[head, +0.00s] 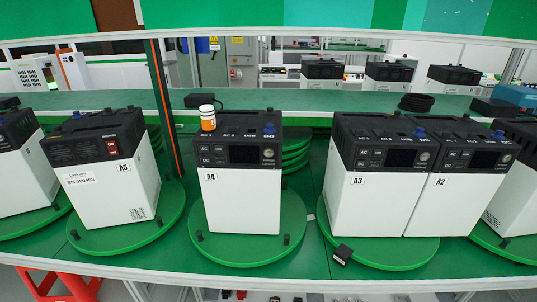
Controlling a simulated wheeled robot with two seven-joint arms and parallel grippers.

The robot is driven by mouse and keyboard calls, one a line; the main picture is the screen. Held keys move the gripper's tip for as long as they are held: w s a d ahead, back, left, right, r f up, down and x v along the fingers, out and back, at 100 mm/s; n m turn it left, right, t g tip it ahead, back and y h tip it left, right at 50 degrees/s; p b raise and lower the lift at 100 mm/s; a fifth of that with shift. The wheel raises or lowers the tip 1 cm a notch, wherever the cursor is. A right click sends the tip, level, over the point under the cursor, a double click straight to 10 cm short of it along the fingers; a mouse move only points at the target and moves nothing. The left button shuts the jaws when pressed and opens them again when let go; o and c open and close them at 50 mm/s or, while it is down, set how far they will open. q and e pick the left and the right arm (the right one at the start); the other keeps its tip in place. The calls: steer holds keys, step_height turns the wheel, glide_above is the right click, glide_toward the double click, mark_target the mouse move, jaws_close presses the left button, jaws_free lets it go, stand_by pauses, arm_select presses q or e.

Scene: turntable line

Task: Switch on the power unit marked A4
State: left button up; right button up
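The power unit marked A4 (239,190) stands upright on a green round turntable (248,255) near the middle of the head view. It has a white body, a dark top and a dark front panel (243,154) with AC and DC labels, a blank dark display and a round knob or button at the right. An orange bottle with a white cap (207,118) stands at its top left, and a blue knob (269,128) sits at its top right. Neither of my grippers is in the head view.
Unit A5 (103,190) stands turned on a turntable at left, showing red switches. Units A3 (372,205) and A2 (458,205) stand close together at right. A small black object (342,254) lies at the turntable edge. A dark post (163,105) rises behind, left of A4.

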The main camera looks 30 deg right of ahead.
jaws_close()
stand_by(1.5)
